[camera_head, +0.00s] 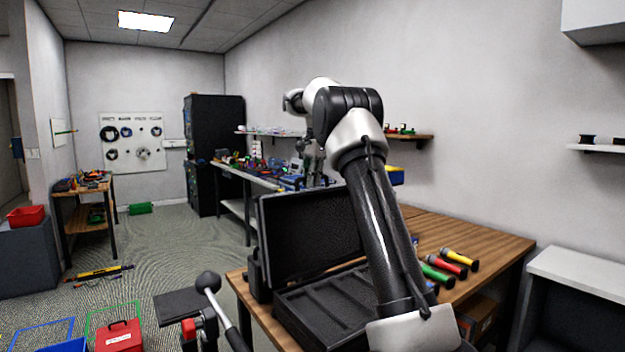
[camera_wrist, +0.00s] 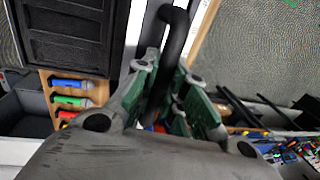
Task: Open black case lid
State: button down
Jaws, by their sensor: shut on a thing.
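The black case (camera_head: 325,310) stands on the wooden table, its base divided into empty-looking compartments. Its lid (camera_head: 310,235) stands raised, roughly upright, at the back of the base. My gripper (camera_head: 314,172) is at the lid's top edge in the head view, partly hidden there by distance and clutter behind it. In the wrist view my gripper (camera_wrist: 172,95) has its green-padded fingers closed around a black curved handle (camera_wrist: 174,35). Part of the black case (camera_wrist: 70,35) shows at the upper left of that view. My arm covers the right side of the case in the head view.
Several coloured torches (camera_head: 455,265) lie on the wooden table (camera_head: 490,237) right of the case. A workbench (camera_head: 245,175) with clutter runs along the wall behind. A red toolbox (camera_head: 118,336) is on the floor at the lower left. Open floor lies left of the table.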

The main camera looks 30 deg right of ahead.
jog(key=shift+a, duration=0.15)
jog(key=c, duration=1.5)
grip_release()
jog(key=shift+o, duration=0.2)
notch_tip(320, 180, up, 12)
jog(key=s, duration=0.2)
